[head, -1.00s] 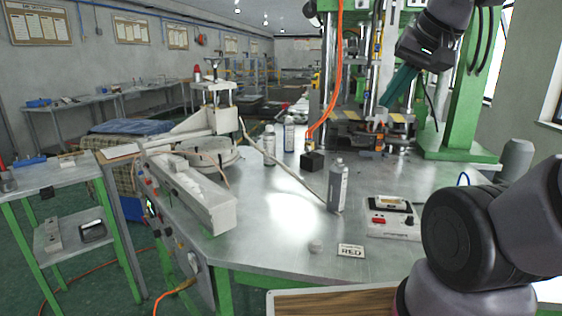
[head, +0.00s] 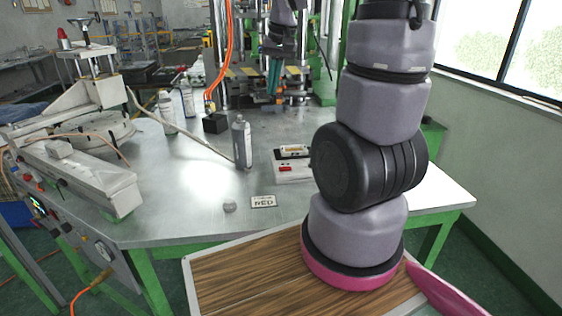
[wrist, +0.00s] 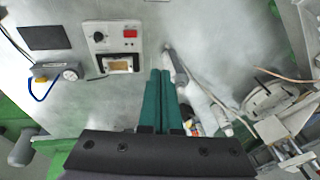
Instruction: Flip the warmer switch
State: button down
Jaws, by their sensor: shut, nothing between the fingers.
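The warmer (head: 284,176) is a small white box on the metal table, with a red switch (head: 286,169) on its front; my arm partly hides its right side. In the wrist view the warmer (wrist: 112,50) shows its red switch (wrist: 130,33), a black knob (wrist: 98,37) and a tan-filled opening. My gripper (wrist: 160,72) has teal fingers, shut together and empty.
A grey bottle (head: 242,145) stands left of the warmer. A RED label (head: 263,201) and a small grey puck (head: 229,206) lie nearer the front edge. More bottles (head: 167,112) and a black block (head: 215,123) stand farther back. A white clamp machine (head: 85,150) is at left.

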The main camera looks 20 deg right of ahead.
aim_at(281, 168)
jog(key=w+d+f+g, duration=0.1)
jog(key=w+d+f, duration=0.1)
jog(key=f, duration=0.5)
jog(key=w+d+f+g+h, duration=0.1)
jog(key=w+d+f, duration=0.2)
jog(key=f, duration=0.3)
jog(key=shift+f+n+g, duration=0.3)
jog(key=shift+f+g, duration=0.1)
notch_tip(281, 168, down, 14)
jog(key=shift+a+f, duration=0.15)
jog(key=shift+s+d+r, duration=0.15)
jog(key=shift+d+r, duration=0.1)
jog(key=shift+d, duration=0.5)
